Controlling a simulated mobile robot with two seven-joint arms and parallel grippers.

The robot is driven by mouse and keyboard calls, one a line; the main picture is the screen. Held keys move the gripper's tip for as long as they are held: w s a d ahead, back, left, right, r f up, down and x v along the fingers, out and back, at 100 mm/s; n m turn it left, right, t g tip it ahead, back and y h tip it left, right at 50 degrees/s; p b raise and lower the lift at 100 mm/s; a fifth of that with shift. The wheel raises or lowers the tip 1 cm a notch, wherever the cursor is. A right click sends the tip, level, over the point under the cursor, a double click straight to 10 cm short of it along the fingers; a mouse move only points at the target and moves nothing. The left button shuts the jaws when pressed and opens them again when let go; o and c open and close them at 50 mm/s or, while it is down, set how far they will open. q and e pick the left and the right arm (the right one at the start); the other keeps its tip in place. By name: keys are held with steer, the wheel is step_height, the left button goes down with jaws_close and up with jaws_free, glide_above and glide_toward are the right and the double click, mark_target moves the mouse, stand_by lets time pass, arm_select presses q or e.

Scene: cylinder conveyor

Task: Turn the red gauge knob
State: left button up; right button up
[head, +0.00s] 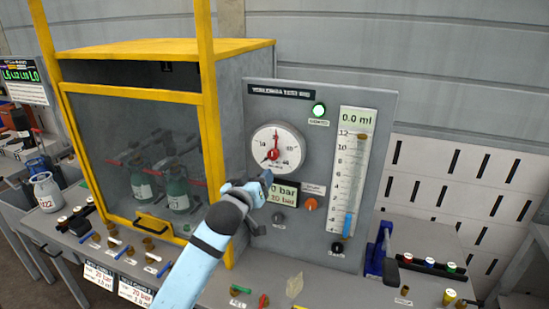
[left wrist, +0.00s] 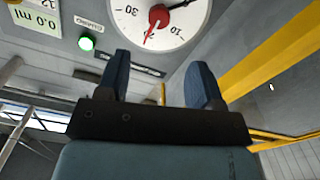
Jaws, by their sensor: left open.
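The round white pressure gauge (head: 287,139) is on the upright grey panel. Its small red knob (head: 273,154) is at the dial's centre, with a red needle pointing up and a black one pointing lower left. My left gripper (head: 266,180) is just below the dial in the head view, in front of the panel. In the left wrist view, its two blue fingers (left wrist: 160,78) are spread with nothing between them. The red knob (left wrist: 158,15) shows beyond the fingertips at the top of that view, apart from them. The right gripper is not in view.
The panel also carries a display (head: 283,194), an orange knob (head: 310,204), a green lamp (head: 319,110) and a level scale (head: 347,170). A yellow-framed cabinet (head: 209,110) with cylinders inside stands close on the left. Small valves line the bench below.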

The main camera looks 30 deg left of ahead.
mark_target(273, 157)
arm_select(q)
steer(key=p+x, duration=0.2)
steer(key=x, duration=1)
steer(key=shift+d, duration=0.1)
steer(key=c, duration=0.9)
